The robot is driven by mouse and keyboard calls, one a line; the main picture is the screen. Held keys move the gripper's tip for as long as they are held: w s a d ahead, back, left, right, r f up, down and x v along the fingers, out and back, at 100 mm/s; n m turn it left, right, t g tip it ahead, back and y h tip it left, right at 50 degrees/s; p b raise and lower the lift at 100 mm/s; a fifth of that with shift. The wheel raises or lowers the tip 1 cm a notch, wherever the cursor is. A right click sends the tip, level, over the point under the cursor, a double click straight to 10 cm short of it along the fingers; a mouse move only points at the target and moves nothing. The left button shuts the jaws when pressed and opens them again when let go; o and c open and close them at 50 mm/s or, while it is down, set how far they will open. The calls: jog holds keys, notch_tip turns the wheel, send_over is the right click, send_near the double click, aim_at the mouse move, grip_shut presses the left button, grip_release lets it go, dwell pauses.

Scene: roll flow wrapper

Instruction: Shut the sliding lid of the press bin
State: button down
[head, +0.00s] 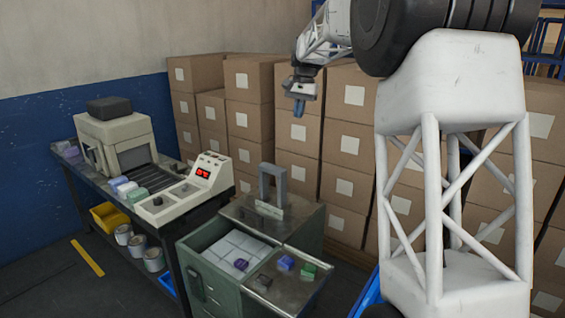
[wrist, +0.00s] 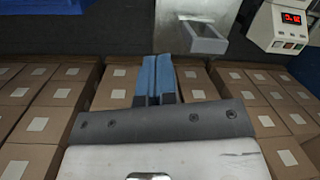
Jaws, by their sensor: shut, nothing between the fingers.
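The press bin (head: 203,290) is a grey-green metal cabinet at the lower middle of the head view. Its top is partly open, showing pale block-like contents and a small purple piece inside. The grey sliding lid (head: 305,216) appears to be drawn toward the back, with an upright grey handle (head: 265,186) on it. The handle also shows in the wrist view (wrist: 204,46). My gripper (head: 299,112) has blue fingers, shut and empty, raised in front of the boxes and apart from the handle. The fingers also show in the wrist view (wrist: 154,62).
A wrapping machine (head: 115,140) and a control box with a red display (head: 205,172) stand on a table to the left. Stacked cardboard boxes (head: 250,120) line the back.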

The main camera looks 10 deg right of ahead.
jog(key=w+d+f+m, duration=0.1)
jog(key=w+f, duration=0.5)
jog(key=w, duration=0.3)
jog(key=w+d+f+m+g+y, duration=0.1)
jog(key=w+f, duration=0.5)
jog(key=w, duration=0.4)
jog(key=w+d+f+m+g, duration=0.1)
jog(key=w+d+f, duration=0.1)
jog(key=w+f, duration=0.5)
jog(key=w, duration=0.3)
jog(key=shift+y, duration=0.3)
jog(key=shift+f, duration=0.2)
jog(key=s+a+f, duration=0.5)
jog(key=f, duration=0.4)
jog(key=shift+s+a, duration=0.25)
jog(key=shift+s, duration=0.05)
